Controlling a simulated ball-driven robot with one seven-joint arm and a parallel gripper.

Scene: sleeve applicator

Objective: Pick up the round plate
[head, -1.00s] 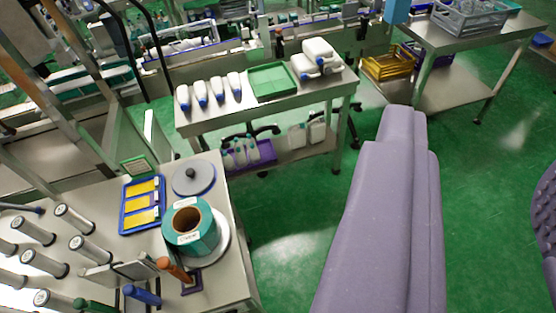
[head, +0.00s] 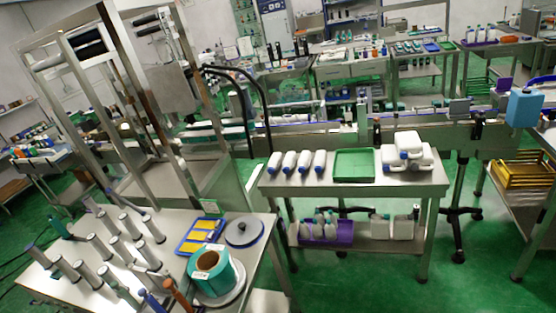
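A round grey plate (head: 236,240) with a dark knob in its middle lies flat on the steel table (head: 262,262) at the lower left. A second round, whitish disc (head: 236,292) lies nearer on the same table, under a teal roll (head: 222,279) that covers most of it. I cannot tell from the frames which of the two is meant. My gripper is not in view.
A blue tray (head: 183,250) with yellow cards is left of the knobbed plate. Several upright metal rollers (head: 150,228) fill the table's left side. Behind stands a steel bench (head: 345,187) with white bottles and a green tray (head: 354,165). Green floor is clear at lower right.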

